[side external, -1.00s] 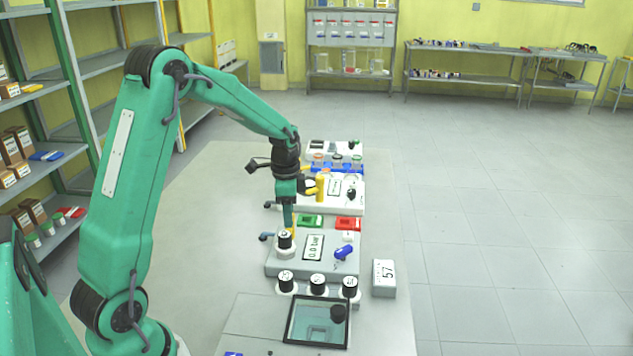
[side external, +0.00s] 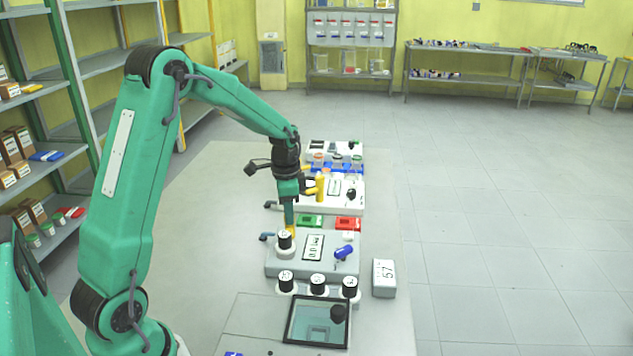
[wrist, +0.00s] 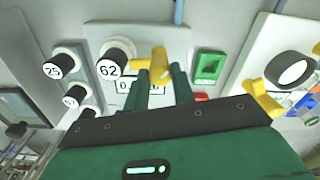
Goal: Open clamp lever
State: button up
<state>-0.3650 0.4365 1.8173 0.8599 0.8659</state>
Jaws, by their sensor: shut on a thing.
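The yellow clamp lever (wrist: 158,64) is beside the vessel with the black cap marked 62 (wrist: 110,68), on a grey station with a pressure display (side external: 313,247). My gripper (wrist: 161,80) points down at it, with its two green fingers on either side of the lever and shut on it. In the side external view, a little of the yellow lever (side external: 291,230) shows below my gripper (side external: 289,222), behind the capped vessel (side external: 285,244). The fingertips partly hide the lever there.
Several capped vessels (side external: 318,285) stand in front of the station. Behind are a green tray (side external: 310,221), a red tray (side external: 348,223) and another station with an upright yellow part (side external: 320,187). The table's left is clear.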

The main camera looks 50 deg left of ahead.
jog(key=n, duration=0.4)
jog(key=shift+d, duration=0.1)
jog(key=n, duration=0.4)
jog(key=shift+n, duration=0.3)
jog(key=n, duration=0.4)
jog(key=shift+d+n+g, duration=0.1)
jog(key=shift+n+g, duration=0.2)
jog(key=shift+n, duration=1.6)
jog(key=shift+w, duration=0.1)
jog(key=o, duration=1)
jog(key=shift+r, duration=0.1)
jog(key=shift+r, duration=3.8)
